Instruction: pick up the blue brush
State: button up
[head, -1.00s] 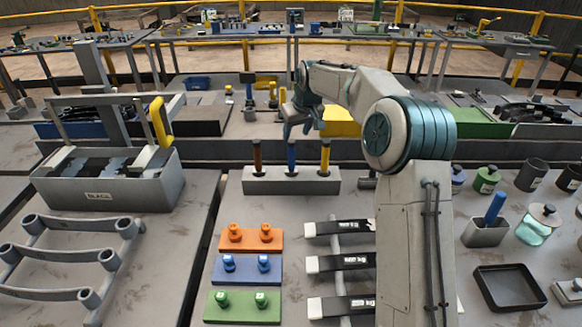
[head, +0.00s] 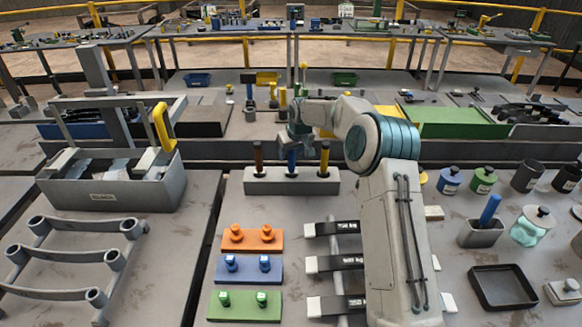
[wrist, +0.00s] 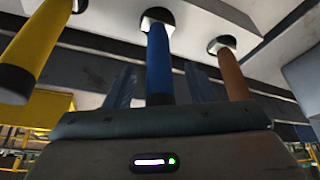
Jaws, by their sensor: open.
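The blue brush (head: 291,160) stands upright in the middle hole of a grey rack (head: 245,184), between a brown one (head: 257,158) and a yellow one (head: 325,157). Only its handle shows; its lower end is hidden in the rack. My gripper (head: 292,140) is open and points down over the blue handle's top. In the wrist view the blue handle (wrist: 159,60) rises between my two spread fingers, with a gap on each side. I cannot tell whether they touch it. The yellow (wrist: 35,45) and brown (wrist: 231,72) handles stand outside the fingers.
Orange (head: 252,245), blue (head: 249,269) and green (head: 219,307) peg boards lie in front of the rack. A grey toolbox (head: 110,190) stands at left. Jars, a grey cup (head: 481,234) and a black tray (head: 503,288) are at right.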

grip_shut()
jog(key=shift+r, duration=0.1)
